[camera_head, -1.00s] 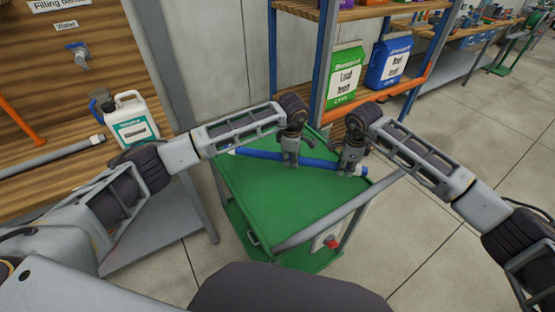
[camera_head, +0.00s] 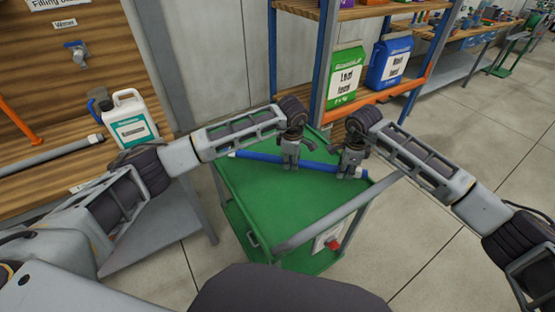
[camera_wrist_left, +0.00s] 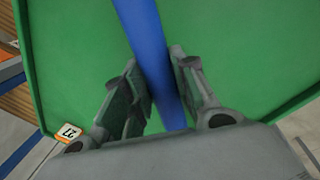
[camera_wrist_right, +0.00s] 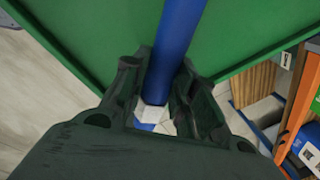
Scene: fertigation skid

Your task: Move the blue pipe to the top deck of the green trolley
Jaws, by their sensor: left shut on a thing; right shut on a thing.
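The blue pipe (camera_head: 262,157) lies across the green top deck of the trolley (camera_head: 268,205), near its back side. My left gripper (camera_head: 289,165) is shut on the pipe left of its right half. My right gripper (camera_head: 349,173) is shut on it near the right end. In the left wrist view the pipe (camera_wrist_left: 148,40) runs between the fingers over the green deck. In the right wrist view the pipe (camera_wrist_right: 177,45) passes between the fingers, with a pale end past the deck edge. I cannot tell whether the pipe touches the deck.
A wooden bench with a white canister (camera_head: 132,120) and a grey pipe (camera_head: 50,157) stands at left. Behind the trolley, a shelf holds a green bag (camera_head: 346,75) and a blue bag (camera_head: 390,62). The trolley's grey handle (camera_head: 330,218) is in front. Floor at right is clear.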

